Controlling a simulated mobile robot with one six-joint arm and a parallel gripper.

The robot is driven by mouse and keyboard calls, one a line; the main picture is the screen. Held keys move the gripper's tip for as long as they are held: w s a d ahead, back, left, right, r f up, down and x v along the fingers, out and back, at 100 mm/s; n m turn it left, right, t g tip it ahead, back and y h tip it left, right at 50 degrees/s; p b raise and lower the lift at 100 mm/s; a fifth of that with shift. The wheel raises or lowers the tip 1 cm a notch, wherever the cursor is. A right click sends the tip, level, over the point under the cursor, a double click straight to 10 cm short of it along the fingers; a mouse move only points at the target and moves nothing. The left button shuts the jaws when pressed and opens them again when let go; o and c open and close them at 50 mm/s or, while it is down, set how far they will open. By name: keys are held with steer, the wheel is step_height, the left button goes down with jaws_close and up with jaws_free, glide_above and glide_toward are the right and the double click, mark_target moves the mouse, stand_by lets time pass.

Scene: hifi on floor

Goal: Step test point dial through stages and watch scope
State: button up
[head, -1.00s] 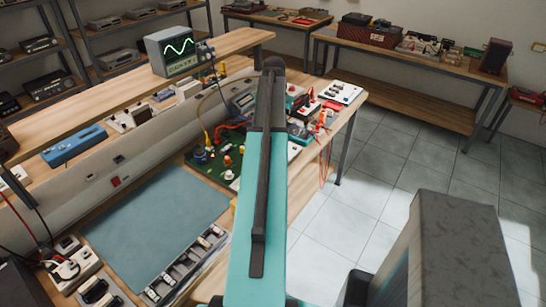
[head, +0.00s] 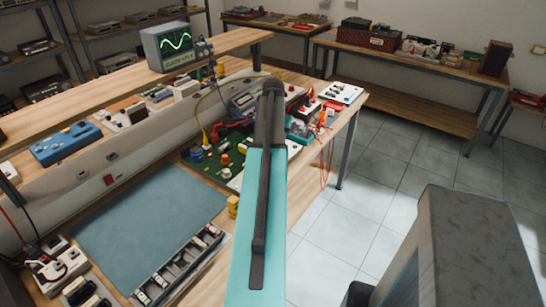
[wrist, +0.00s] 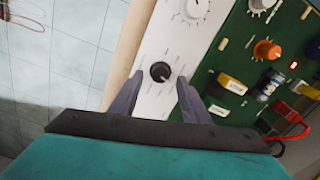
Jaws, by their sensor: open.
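In the wrist view, a black dial (wrist: 160,71) with a pale pointer mark sits on a white panel (wrist: 151,104) with printed marks around it. My gripper (wrist: 157,92) is open, with one dark finger on each side of the dial; I cannot tell whether either touches it. A white knob (wrist: 194,9) sits farther up the same panel. The oscilloscope (head: 170,46) stands on the raised shelf in the head view, and its screen shows a green wave. In the head view my own arm hides the dial and the fingertips.
A green circuit board (wrist: 254,60) with an orange knob (wrist: 266,49), capacitors and red wires lies beside the panel. A blue mat (head: 150,220) and a parts tray (head: 180,265) lie on the bench. Open floor lies right of the bench.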

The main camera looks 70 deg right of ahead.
steer(key=shift+f+b, duration=0.55)
steer(key=shift+f, duration=0.55)
steer(key=c, duration=1)
